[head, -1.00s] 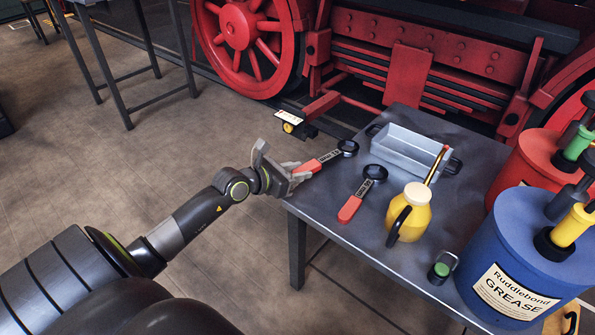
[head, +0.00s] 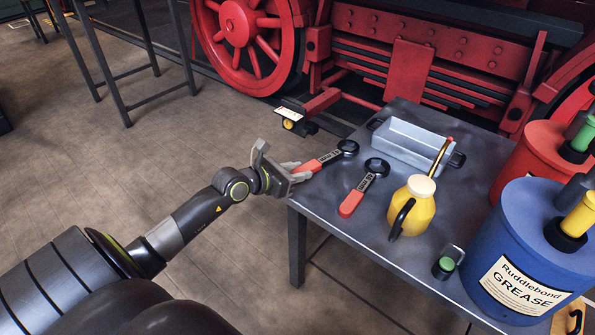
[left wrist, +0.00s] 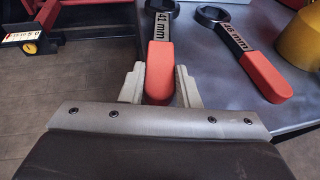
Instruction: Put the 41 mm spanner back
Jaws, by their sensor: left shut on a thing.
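The 41 mm spanner (head: 330,157) has a red handle and a dark ring head, and it is at the left edge of the grey table (head: 375,240). My left gripper (head: 300,172) is shut on the end of its red handle. In the left wrist view the spanner (left wrist: 161,60) points away between the two fingers of the gripper (left wrist: 160,88), and its label reads 41 mm. Whether the spanner touches the tabletop is hard to tell. A second spanner (head: 364,187), marked 46 mm in the left wrist view (left wrist: 245,52), lies beside it. My right gripper is not in view.
A grey metal tray (head: 408,148) stands at the back of the table. A yellow oil can (head: 413,207), a small dark item with a green top (head: 446,265), a blue grease drum (head: 525,255) and a red drum (head: 530,160) stand to the right. Open floor lies left of the table.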

